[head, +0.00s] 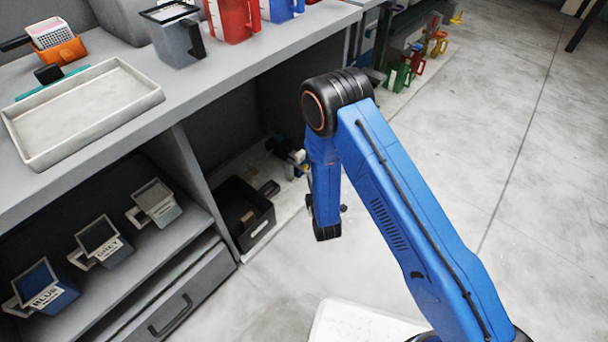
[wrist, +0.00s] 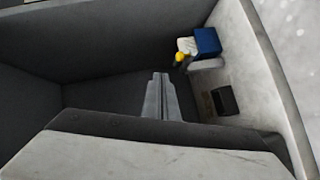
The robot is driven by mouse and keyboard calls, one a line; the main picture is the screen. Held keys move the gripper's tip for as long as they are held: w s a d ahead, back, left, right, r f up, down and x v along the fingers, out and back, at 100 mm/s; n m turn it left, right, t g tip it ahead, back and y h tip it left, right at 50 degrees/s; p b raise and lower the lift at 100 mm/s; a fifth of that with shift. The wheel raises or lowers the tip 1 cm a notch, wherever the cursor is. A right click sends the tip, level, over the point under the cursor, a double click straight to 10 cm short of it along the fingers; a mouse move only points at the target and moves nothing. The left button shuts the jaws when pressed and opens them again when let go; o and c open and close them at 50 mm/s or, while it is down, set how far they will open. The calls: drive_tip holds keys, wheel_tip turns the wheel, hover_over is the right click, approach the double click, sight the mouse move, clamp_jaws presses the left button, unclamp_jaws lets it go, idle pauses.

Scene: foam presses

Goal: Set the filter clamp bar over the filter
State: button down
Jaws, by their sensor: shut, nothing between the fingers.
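My gripper (wrist: 161,78) is shut and empty, with its two grey fingers side by side in the wrist view. They point into a dark recess beyond a pale ledge. In the head view my blue arm hangs down beside the bench, and its fingers cannot be made out. I cannot pick out the filter or the filter clamp bar for sure in either view. A small blue, white and yellow device (wrist: 203,44) stands ahead and to the right of my fingers, apart from them. It also shows, small and partly hidden, in the head view (head: 293,160).
A black bin (head: 262,226) stands on the floor under the bench. Several labelled containers (head: 96,240) sit on the lower shelf. A pale tray (head: 138,88), an orange holder (head: 62,54) and a red jug (head: 232,18) stand on the bench top. The floor at right is clear.

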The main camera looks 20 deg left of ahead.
drive_tip(key=s+f+n+y, duration=0.1)
drive_tip(key=s+f+n, duration=0.1)
drive_tip(key=s+f, duration=0.3)
drive_tip(key=shift+a+f, duration=0.2)
drive_tip(key=shift+a, duration=0.25)
drive_tip(key=shift+w+a, duration=0.1)
drive_tip(key=shift+w, duration=0.05)
drive_tip(key=w+d+x, duration=0.1)
drive_tip(key=d+x, duration=0.1)
drive_tip(key=x, duration=1)
drive_tip(key=shift+w, duration=0.5)
drive_tip(key=shift+w+d, duration=0.1)
drive_tip(key=shift+d, duration=0.1)
